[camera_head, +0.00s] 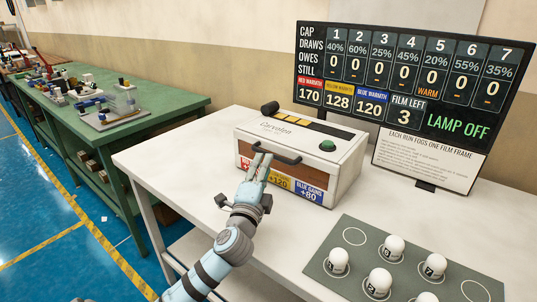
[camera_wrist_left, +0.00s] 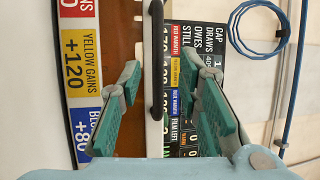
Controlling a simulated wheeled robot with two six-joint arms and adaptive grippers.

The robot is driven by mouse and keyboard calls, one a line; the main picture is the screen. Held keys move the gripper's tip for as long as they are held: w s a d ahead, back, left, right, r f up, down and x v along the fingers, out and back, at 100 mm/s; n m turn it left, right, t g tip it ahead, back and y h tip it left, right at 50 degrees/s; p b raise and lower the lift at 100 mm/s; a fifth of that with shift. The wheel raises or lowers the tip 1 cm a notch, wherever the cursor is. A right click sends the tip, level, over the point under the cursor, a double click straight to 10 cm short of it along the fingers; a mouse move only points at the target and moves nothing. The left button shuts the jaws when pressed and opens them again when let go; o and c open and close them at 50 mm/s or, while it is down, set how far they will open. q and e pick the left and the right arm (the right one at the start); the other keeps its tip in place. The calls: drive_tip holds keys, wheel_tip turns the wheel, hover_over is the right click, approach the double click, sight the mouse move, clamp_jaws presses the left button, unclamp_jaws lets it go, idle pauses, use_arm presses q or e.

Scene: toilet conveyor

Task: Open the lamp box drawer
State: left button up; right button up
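The lamp box (camera_head: 300,150) is a white box on the white table, with a brown drawer front (camera_head: 312,177) that looks flush with the box. A dark bar handle (camera_head: 285,158) crosses the upper part of the front. My left gripper (camera_head: 262,162) is in front of the handle, near its left part, and hides some of the front. In the left wrist view the green-padded fingers of my left gripper (camera_wrist_left: 160,75) are apart, with the dark handle (camera_wrist_left: 156,45) between them. I cannot tell whether a finger touches it. My right gripper is not in view.
A scoreboard (camera_head: 405,85) reading LAMP OFF stands behind the box. A grey board (camera_head: 330,262) with several white bulbs (camera_head: 380,281) lies at the front right. The white table (camera_head: 160,150) is clear left of the box. A green workbench (camera_head: 150,105) stands further left.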

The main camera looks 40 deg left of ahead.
sight(290, 158)
use_arm(q)
drive_tip(key=x, duration=0.5)
drive_tip(key=shift+w+a+f, duration=0.1)
drive_tip(key=shift+w+f, duration=0.1)
drive_tip(key=shift+w, duration=0.05)
drive_tip(key=shift+w+a+r, duration=0.15)
drive_tip(key=shift+w, duration=0.05)
clamp_jaws()
